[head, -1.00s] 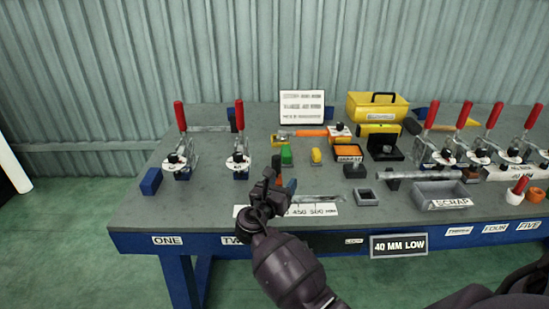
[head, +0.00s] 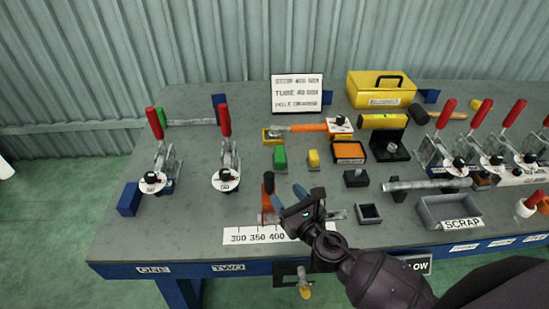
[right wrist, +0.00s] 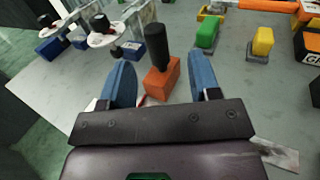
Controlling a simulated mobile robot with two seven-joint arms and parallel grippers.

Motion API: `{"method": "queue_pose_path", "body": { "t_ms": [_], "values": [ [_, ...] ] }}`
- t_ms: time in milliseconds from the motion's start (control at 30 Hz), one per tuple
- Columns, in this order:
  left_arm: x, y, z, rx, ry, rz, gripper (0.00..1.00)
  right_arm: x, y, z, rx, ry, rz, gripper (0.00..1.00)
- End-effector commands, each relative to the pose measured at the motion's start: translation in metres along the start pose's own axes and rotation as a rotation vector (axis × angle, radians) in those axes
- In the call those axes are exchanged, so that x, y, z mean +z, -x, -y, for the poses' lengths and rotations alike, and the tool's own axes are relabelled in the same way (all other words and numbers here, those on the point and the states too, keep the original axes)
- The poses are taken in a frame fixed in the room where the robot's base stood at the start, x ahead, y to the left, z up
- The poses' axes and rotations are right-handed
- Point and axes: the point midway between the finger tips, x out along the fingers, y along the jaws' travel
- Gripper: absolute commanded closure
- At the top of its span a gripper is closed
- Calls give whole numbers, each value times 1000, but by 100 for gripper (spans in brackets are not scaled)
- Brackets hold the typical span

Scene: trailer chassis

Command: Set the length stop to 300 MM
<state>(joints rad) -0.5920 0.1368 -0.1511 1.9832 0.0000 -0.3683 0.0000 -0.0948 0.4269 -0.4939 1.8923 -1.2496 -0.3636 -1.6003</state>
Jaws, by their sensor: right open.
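The length stop is an orange-red block (right wrist: 161,78) with an upright black handle (right wrist: 157,46). In the head view its handle (head: 268,183) stands behind the white scale strip (head: 262,236). The strip reads 300, 350, 400; larger marks are hidden by my arm. From this angle the stop appears between 350 and 400. My right gripper (head: 291,194) is open and empty, just right of the stop. In the right wrist view the block shows between and beyond the blue fingertips (right wrist: 163,80), with no visible contact. My left gripper is out of view.
Two red-handled clamps (head: 226,150) stand at the left. A green block (head: 279,158) and yellow block (head: 314,160) are behind the stop. A small dark square tray (head: 369,214) and the SCRAP bin (head: 432,213) are to the right. A printed sign (head: 297,93) stands at the back.

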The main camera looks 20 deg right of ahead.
Motion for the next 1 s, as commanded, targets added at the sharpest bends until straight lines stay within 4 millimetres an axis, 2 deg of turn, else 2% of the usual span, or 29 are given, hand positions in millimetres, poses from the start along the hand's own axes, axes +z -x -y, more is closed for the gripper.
{"method": "queue_pose_path", "body": {
  "t_ms": [233,700,1000],
  "values": [
    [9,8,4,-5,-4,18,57,1,-16,-3,16,-20,2,43],
    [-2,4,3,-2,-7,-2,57,0,-90,-3,13,-19,2,43],
    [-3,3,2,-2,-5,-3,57,0,-108,-3,13,-19,1,43]
  ]
}}
